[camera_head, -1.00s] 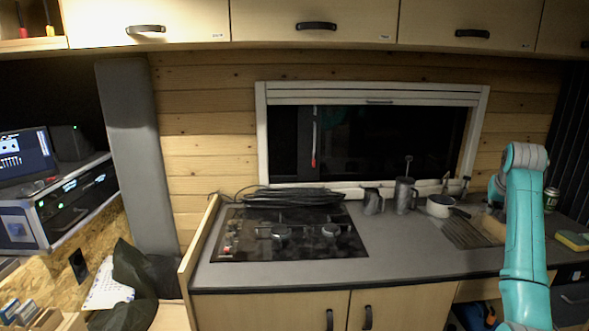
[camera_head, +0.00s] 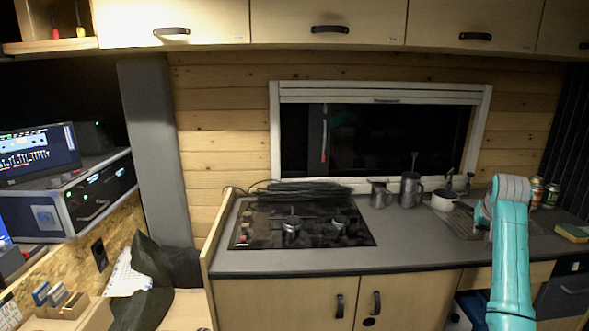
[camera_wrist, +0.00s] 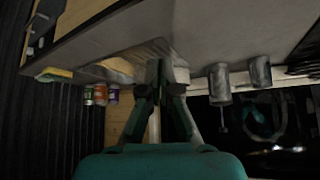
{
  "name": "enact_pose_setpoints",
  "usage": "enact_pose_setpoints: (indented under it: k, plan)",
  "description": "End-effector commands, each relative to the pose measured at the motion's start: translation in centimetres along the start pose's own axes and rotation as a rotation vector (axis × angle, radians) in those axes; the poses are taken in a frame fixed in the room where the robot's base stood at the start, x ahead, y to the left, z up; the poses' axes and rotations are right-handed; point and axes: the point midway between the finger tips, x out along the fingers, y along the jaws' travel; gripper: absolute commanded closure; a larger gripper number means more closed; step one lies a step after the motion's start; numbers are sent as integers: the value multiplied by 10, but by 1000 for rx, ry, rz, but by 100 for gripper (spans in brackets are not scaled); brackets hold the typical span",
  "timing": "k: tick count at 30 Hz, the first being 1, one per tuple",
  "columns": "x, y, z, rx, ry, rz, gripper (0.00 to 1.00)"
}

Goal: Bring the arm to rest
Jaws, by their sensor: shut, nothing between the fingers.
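My teal arm (camera_head: 510,255) rises at the right of the head view, in front of the counter's right part. Its upper end is folded lower beside the sink area. My gripper (camera_wrist: 161,62) shows in the wrist view, where the picture is turned over. Its dark fingers are together with nothing between them, and they point toward the counter. In the head view the fingers are hidden behind the arm.
The grey counter (camera_head: 420,247) holds a black hob (camera_head: 310,237), metal jugs (camera_head: 411,189), a white pot (camera_head: 444,199), cans (camera_head: 551,194) and a sponge (camera_head: 572,233). Overhead cupboards (camera_head: 325,20) hang above. The counter's front middle is clear.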

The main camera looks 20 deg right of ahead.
Motion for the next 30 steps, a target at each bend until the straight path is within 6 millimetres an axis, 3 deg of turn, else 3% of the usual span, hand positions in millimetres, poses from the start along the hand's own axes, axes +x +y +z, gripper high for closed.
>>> enact_pose_setpoints:
  k: [8, 12, 18, 24, 30]
  plan:
    - [53, -40, 65, -41, 37, -32, 100]
    - [83, -68, 119, -72, 71, -57, 100]
    - [113, -104, 200, -113, 122, -95, 100]
    - [126, -132, 282, -153, 173, -135, 100]
    - [124, -152, 365, -191, 224, -178, 100]
